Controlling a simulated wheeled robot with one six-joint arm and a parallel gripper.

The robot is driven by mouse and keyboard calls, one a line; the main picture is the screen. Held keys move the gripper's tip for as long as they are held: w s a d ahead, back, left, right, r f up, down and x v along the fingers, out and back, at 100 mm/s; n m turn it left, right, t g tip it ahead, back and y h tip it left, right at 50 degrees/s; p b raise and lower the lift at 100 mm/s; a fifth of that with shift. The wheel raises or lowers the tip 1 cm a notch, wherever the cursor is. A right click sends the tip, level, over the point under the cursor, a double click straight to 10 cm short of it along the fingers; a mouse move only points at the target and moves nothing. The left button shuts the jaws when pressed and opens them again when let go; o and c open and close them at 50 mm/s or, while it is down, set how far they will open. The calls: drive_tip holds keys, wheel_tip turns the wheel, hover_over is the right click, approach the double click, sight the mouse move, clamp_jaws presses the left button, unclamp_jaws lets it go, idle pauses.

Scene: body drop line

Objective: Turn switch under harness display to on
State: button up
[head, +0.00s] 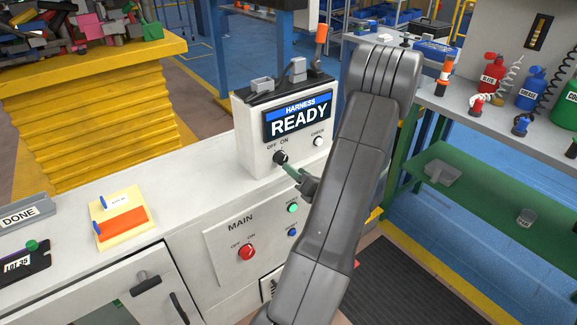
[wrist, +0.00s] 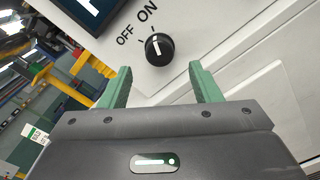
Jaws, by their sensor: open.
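The harness display (head: 298,117) is lit and reads "HARNESS READY", on the front of a white box. Below it is the black rotary switch (head: 280,158) with OFF and ON printed above; it also shows in the wrist view (wrist: 159,49). There the switch's white mark appears to point toward ON rather than OFF. My gripper (head: 287,169) is open in front of the switch. In the wrist view, its two green fingers (wrist: 160,72) stand apart, with the switch between and just beyond their tips. No contact with the switch can be seen.
A CHECK button (head: 318,141) sits right of the switch. Below is the MAIN panel with a red OFF/ON knob (head: 247,252), plus green and blue buttons. My arm hides part of the box's right side.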

sight(284, 161)
drive_tip(key=v, duration=0.7)
drive_tip(key=shift+s+d, duration=0.2)
drive_tip(key=shift+s, duration=0.05)
drive_tip(key=x, duration=1.4)
drive_tip(key=shift+p, duration=0.35)
drive_tip(key=shift+s, duration=0.1)
drive_tip(key=shift+s+d, duration=0.1)
